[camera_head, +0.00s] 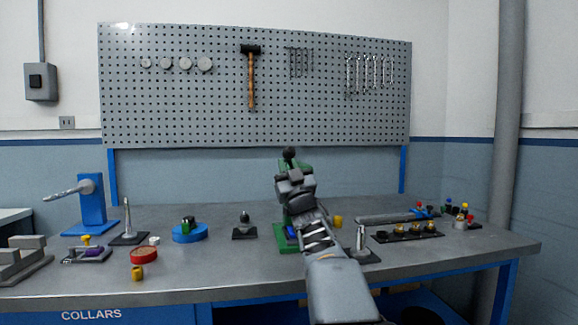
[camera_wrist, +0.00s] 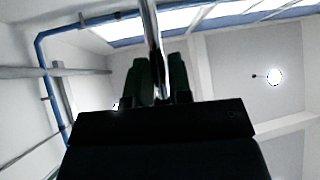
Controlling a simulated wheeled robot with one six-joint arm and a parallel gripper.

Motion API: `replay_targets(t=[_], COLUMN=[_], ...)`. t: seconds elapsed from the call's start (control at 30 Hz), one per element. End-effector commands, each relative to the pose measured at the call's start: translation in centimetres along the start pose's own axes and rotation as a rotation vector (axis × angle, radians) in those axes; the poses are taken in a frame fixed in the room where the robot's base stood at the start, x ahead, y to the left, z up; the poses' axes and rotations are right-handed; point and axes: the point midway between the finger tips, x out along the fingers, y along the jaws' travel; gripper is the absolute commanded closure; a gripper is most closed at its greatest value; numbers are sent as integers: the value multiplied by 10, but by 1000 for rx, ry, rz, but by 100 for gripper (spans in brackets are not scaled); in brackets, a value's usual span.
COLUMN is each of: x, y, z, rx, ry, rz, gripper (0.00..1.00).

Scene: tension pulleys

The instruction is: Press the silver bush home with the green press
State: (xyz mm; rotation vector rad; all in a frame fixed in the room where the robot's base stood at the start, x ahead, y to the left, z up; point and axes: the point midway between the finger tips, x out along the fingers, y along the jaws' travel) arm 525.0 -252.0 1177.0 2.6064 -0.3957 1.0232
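The green press (camera_head: 308,165) stands on the bench, mostly hidden behind my arm. A black knob (camera_head: 289,153) shows at its top, and something blue (camera_head: 291,232) shows low down by its base. My gripper (camera_head: 289,177) is up at the press head. In the wrist view, a shiny metal bar (camera_wrist: 152,30), apparently the press lever, runs between the dark fingers of my gripper (camera_wrist: 160,75). The fingers look closed against both sides of the bar. I cannot make out the silver bush; the press's working area is hidden by my arm.
A blue press with a lever (camera_head: 91,205), a blue round fixture (camera_head: 190,233) and a red round dish (camera_head: 144,256) stand left. A small post on a base (camera_head: 361,240) and a black tray of parts (camera_head: 405,233) stand close right. The front bench strip is mostly clear.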

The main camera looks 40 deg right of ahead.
Motion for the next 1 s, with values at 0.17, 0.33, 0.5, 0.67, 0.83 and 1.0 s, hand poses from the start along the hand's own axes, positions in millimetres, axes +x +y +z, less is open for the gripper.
replay_targets(t=[0.17, 0.33, 0.5, 0.67, 0.83, 1.0], x=[-1, -1, -3, -20, -54, -89], y=[-1, 1, 2, 2, 2, 1], z=[4, 2, 0, 0, 1, 1], rx=[4, 3, 4, 3, 3, 3], ry=[-6, -2, -1, -1, -2, -3], rz=[0, 2, 3, 4, 4, 4], gripper=[66, 61, 61, 61, 61, 61])
